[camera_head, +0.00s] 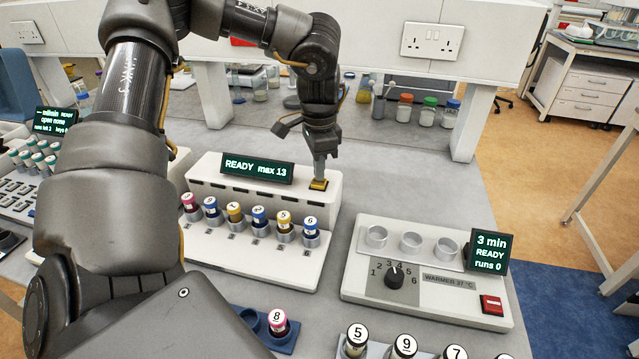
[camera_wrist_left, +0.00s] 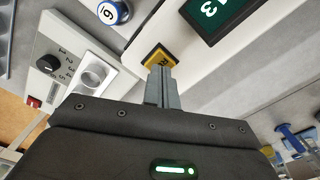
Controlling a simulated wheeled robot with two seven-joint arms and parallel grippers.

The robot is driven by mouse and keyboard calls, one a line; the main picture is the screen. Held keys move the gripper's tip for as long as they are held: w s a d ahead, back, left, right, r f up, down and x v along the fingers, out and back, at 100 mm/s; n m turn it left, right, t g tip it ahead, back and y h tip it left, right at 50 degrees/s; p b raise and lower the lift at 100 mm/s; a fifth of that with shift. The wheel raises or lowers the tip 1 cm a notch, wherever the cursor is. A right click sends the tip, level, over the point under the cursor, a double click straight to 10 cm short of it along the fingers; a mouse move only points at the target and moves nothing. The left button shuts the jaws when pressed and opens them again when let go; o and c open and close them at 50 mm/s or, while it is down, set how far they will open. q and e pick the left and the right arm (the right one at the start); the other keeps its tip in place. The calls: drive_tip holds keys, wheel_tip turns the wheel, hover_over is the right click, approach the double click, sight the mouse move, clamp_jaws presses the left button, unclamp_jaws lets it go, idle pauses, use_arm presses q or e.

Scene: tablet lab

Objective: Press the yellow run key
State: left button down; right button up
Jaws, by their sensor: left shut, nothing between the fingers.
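The yellow run key (camera_head: 319,184) sits on top of the right end of the white device whose display (camera_head: 257,169) reads "READY max 13". My left gripper (camera_head: 319,176) points down with its fingers together, its tips right at the key. In the left wrist view the shut fingertips (camera_wrist_left: 162,72) overlap the near part of the yellow key (camera_wrist_left: 159,55), partly hiding its lettering. Whether the tips touch the key or hover just above it cannot be told. Nothing is held. My right gripper is not in view.
Several capped vials (camera_head: 235,212) stand in a row before the display. A warmer (camera_head: 430,265) with a dial and red button stands at the right. A blue rack (camera_head: 288,342) with a vial numbered 8 is at the front. Jars (camera_head: 404,108) stand at the back.

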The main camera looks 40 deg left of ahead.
sight(319, 182)
use_arm(q)
drive_tip(key=shift+f+b, duration=0.7)
drive_tip(key=shift+b, duration=0.1)
idle(0.9)
drive_tip(key=shift+r, duration=0.2)
drive_tip(key=shift+r+p, duration=0.75)
drive_tip(key=shift+r, duration=1.15)
wheel_tip(319, 182, up, 8)
drive_tip(key=p, duration=0.4)
